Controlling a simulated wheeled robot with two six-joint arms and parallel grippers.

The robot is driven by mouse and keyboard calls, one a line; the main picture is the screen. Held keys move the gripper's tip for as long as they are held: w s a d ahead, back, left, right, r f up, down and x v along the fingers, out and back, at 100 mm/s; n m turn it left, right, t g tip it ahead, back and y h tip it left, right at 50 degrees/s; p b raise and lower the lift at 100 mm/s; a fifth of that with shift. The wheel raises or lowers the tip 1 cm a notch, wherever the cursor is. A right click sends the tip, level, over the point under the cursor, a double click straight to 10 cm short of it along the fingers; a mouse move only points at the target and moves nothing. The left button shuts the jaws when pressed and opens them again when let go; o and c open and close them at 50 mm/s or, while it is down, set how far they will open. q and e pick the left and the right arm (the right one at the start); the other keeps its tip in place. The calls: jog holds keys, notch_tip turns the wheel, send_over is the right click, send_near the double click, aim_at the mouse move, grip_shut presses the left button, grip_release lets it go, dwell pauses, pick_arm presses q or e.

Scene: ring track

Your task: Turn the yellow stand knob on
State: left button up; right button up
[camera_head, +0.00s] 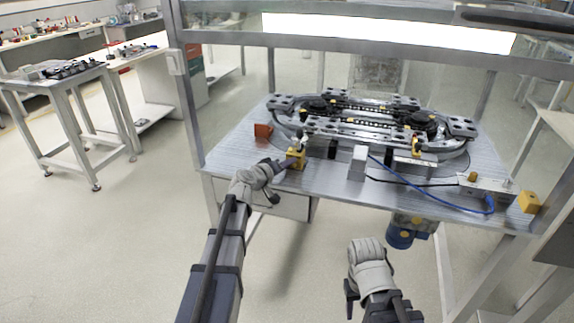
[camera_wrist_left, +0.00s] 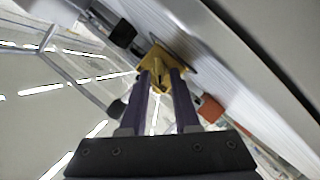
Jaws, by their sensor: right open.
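The yellow stand (camera_head: 296,158) sits at the front left edge of the table, with a dark upper part. It also shows in the left wrist view (camera_wrist_left: 156,60) just beyond my left fingertips. My left gripper (camera_head: 285,163) reaches it from the front left. In the left wrist view its two purple fingers (camera_wrist_left: 161,78) are apart, with a yellow part of the stand between or just beyond their tips. I cannot tell whether they press on it. My right gripper (camera_head: 352,292) is open and empty, low in front of the table.
The oval ring track (camera_head: 350,130) fills the table's middle. An orange-red block (camera_head: 263,131) stands left of the yellow stand. A grey box (camera_head: 357,163), cables and another yellow block (camera_head: 528,202) lie to the right. A metal frame post (camera_head: 190,100) rises at the table's left.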

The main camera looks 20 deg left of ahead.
pick_arm(q)
grip_shut()
